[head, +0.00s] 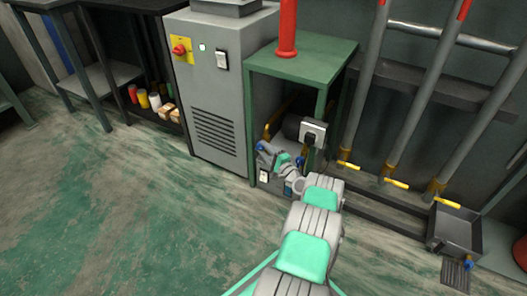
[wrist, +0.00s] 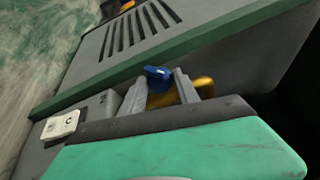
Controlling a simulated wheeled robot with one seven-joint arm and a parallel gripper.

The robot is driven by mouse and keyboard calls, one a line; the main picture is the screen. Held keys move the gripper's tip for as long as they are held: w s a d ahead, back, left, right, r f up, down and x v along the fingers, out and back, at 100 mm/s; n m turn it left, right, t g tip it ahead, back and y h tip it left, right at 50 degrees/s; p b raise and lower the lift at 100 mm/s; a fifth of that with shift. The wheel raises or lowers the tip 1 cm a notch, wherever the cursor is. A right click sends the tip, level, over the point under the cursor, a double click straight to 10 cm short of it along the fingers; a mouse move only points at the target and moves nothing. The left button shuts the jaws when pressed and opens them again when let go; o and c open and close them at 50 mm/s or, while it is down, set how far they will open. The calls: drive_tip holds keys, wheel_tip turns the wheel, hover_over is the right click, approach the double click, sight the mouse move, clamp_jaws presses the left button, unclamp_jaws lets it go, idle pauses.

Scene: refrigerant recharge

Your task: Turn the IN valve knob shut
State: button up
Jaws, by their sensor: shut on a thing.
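The blue valve knob (wrist: 158,73) shows in the wrist view between the tips of my gripper (wrist: 160,84), on a brass-yellow fitting (wrist: 188,90). My gripper's two grey fingers are shut on this knob. In the head view my gripper (head: 264,150) reaches into the front of the green-framed stand, and the blue of the knob (head: 260,146) shows at its tips. The fingers hide part of the knob and its fitting. No IN label can be read, and I cannot tell how far the knob is turned.
The green stand (head: 310,56) carries a red cylinder (head: 287,30). A grey vented cabinet (head: 218,95) stands directly left of it. A white switch plate (wrist: 60,125) is left of my gripper. Pipes with yellow handles (head: 396,183) are at right. The floor at left is clear.

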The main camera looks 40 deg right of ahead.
clamp_jaws()
drive_tip(key=g+p, duration=0.2)
drive_tip(key=p, duration=0.1)
drive_tip(key=n+g+p, duration=0.1)
drive_tip(key=g+p, duration=0.1)
drive_tip(key=p, duration=0.1)
drive_tip(key=shift+a+r+n, duration=0.1)
drive_tip(key=shift+r+n, duration=0.2)
drive_tip(key=o, duration=1.2)
unclamp_jaws()
drive_tip(key=shift+c, duration=0.2)
drive_tip(key=shift+r, duration=0.1)
